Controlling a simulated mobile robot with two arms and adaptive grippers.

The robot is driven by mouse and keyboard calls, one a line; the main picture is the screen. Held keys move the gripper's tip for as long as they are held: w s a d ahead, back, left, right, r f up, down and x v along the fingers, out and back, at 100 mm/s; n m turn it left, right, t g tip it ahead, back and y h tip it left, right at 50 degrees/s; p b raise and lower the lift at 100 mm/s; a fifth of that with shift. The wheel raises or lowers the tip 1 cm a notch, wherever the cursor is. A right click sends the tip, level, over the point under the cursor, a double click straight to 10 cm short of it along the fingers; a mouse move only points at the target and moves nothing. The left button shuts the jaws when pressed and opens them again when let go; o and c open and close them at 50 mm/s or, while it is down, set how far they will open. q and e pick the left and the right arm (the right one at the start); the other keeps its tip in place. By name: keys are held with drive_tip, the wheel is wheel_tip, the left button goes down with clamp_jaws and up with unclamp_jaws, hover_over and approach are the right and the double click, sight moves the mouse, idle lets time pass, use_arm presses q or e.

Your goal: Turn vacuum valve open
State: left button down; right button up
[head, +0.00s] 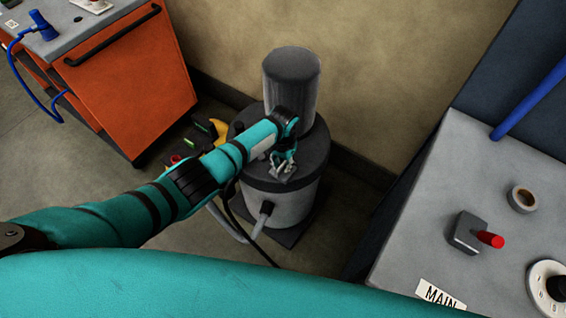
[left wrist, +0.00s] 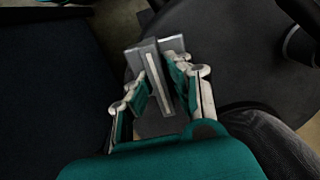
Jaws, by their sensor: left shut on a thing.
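A grey pump (head: 266,208) with a dark lid and a dark upright cylinder (head: 291,82) stands on the floor by the wall. My left gripper (head: 283,166) reaches over the lid at its front side. In the left wrist view, its fingers (left wrist: 160,82) are on either side of a grey block with a pale flat bar, which I take for the vacuum valve (left wrist: 152,62). The gripper is shut on it. The fingers hide part of the valve, and I cannot tell which way it is turned. My right gripper is not in view.
A grey bench (head: 420,220) at the right carries a red-handled switch (head: 488,239), a tape roll (head: 522,198), a dial (head: 548,285) and a MAIN label (head: 440,295). An orange cabinet (head: 135,85) stands at the left. A hose (head: 262,222) leaves the pump's front.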

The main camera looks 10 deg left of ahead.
sight(283, 163)
use_arm(q)
drive_tip(key=shift+w, duration=0.1)
drive_tip(key=c, duration=1.3)
unclamp_jaws()
wheel_tip(283, 163, up, 12)
drive_tip(key=shift+r, duration=0.1)
